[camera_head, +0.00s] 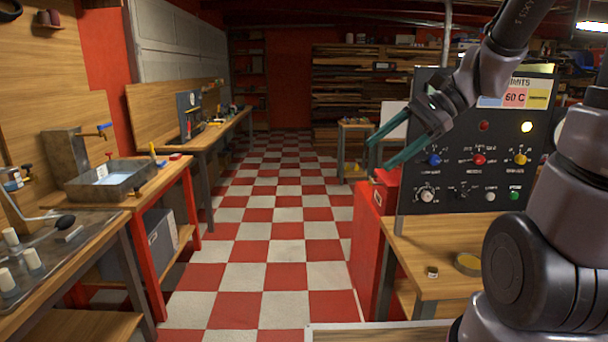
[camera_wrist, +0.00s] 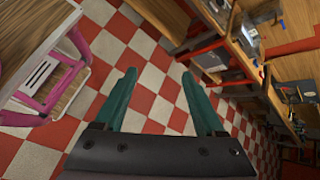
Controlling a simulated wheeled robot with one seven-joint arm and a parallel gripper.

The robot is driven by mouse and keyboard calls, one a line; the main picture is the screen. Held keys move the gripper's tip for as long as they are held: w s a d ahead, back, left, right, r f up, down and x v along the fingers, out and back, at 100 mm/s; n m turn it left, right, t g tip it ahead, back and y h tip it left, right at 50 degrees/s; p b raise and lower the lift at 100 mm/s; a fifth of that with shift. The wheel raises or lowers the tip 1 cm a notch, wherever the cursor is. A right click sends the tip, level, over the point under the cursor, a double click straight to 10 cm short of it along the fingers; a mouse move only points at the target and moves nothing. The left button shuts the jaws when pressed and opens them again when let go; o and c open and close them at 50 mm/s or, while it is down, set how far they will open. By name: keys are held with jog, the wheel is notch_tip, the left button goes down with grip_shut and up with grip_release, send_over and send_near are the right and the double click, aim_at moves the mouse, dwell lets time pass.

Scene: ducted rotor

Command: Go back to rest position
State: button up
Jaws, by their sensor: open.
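My gripper (camera_head: 384,150) is in the upper right part of the head view, held in the air in front of the left edge of a dark control panel (camera_head: 462,150). Its two green fingers point left and down. They are apart, and nothing shows between them. In the wrist view my gripper (camera_wrist: 166,95) shows its fingers spread over the red and white checkered floor (camera_wrist: 150,75), with nothing held. My arm comes in from the right side of the head view.
A wooden table (camera_head: 440,262) with small items stands below the panel, beside a red cabinet (camera_head: 366,235). Workbenches with a metal basin (camera_head: 110,182) line the left. A pink-framed piece (camera_wrist: 55,75) shows in the wrist view. The checkered aisle is clear.

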jog(key=s+d+r+n+t+h, duration=0.5)
jog(key=d+r+n+t+h, duration=0.1)
jog(key=d+r+n+h, duration=0.1)
jog(key=shift+d+r+h, duration=0.3)
jog(key=shift+d+r, duration=0.05)
jog(key=shift+d, duration=0.35)
dwell(2.6)
